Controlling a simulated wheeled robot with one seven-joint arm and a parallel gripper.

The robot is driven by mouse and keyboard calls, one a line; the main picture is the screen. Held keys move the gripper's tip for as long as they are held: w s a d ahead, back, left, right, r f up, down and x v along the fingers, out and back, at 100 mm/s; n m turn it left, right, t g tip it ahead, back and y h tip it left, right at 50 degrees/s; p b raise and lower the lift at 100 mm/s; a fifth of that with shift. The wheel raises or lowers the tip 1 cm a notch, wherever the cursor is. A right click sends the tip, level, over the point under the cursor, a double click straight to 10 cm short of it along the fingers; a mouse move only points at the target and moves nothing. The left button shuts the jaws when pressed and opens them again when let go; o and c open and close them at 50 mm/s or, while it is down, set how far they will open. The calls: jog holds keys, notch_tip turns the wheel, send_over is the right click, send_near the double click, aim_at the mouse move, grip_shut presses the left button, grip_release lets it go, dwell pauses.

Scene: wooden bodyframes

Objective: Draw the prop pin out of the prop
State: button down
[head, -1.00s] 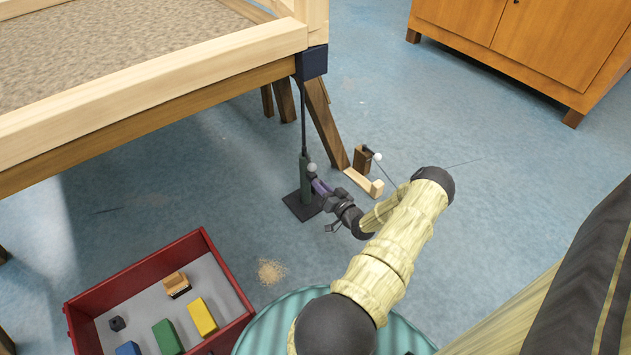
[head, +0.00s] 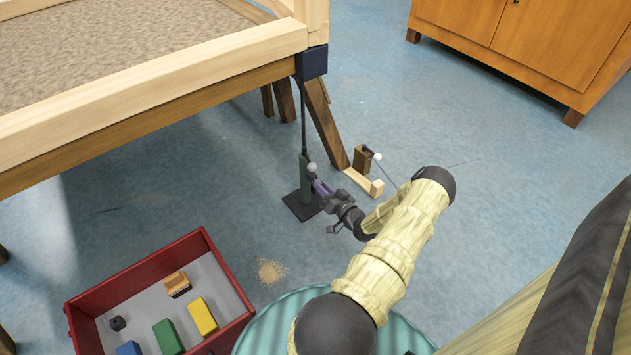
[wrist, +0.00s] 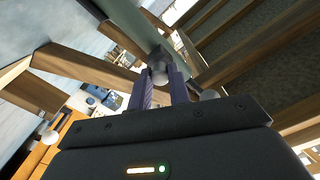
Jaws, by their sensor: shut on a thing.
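The prop (head: 305,183) stands upright under the near corner of the raised wooden frame (head: 160,105). It has a dark green lower post on a flat black foot, with a thin dark rod rising to a dark block at the corner. My gripper (head: 317,184) reaches the lower post from the right, its purple fingers level with the post. In the wrist view the fingers (wrist: 161,82) are closed on a small grey head, the prop pin (wrist: 159,68). A pale ball (head: 312,168) shows just above the fingers. The pin's shaft is hidden.
A red tray (head: 150,268) with blocks lies front left. A wooden cabinet (head: 535,55) stands back right.

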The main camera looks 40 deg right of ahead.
jog(key=shift+s+a+p, duration=0.2)
jog(key=shift+s+p, duration=0.3)
jog(key=shift+s, duration=1.25)
